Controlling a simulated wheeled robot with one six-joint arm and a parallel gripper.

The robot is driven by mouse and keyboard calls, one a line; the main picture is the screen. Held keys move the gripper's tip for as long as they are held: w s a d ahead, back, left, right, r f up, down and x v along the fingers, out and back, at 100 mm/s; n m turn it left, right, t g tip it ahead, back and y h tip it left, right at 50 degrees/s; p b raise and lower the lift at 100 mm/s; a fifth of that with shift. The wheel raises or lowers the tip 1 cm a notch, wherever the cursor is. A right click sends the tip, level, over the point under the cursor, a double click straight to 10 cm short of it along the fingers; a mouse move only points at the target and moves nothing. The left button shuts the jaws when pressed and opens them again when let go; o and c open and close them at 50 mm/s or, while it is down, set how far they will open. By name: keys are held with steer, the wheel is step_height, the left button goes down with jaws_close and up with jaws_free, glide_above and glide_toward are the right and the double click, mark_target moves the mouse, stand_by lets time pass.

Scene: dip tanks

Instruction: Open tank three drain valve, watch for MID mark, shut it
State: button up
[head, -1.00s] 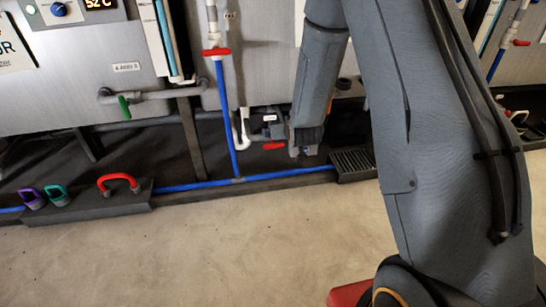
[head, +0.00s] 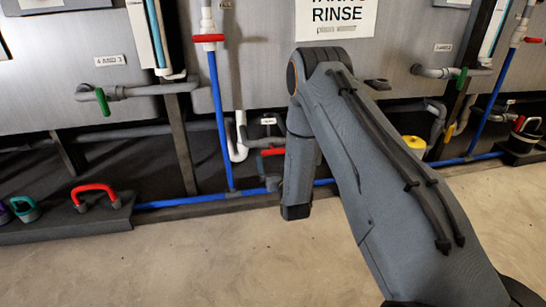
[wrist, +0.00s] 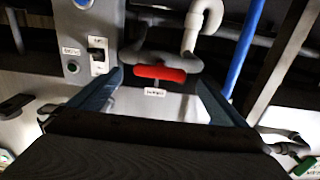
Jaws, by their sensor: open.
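A red valve handle (head: 272,152) sits low under the tank wall, on grey pipework, with a small white label (head: 268,121) above it. In the wrist view the red handle (wrist: 160,74) shows between the two fingers of my gripper (wrist: 160,88), which is open. The fingers stand apart from the handle on both sides. The label by the handle is too blurred to read. In the head view my forearm hides the gripper. A clear sight tube (head: 155,35) shows at upper left; no MID mark is readable.
A green-handled valve (head: 102,101) and a red-handled valve (head: 208,38) on a blue pipe (head: 221,120) stand to the left. A red loop handle (head: 95,188) sits on a dark plinth. The floor in front is clear.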

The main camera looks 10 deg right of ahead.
mark_target(274, 154)
steer(key=w+b, duration=0.2)
steer(key=w, duration=0.4)
steer(key=shift+w+b, duration=0.1)
steer(key=shift+b, duration=0.25)
steer(key=c, duration=1)
steer(key=shift+c, duration=0.2)
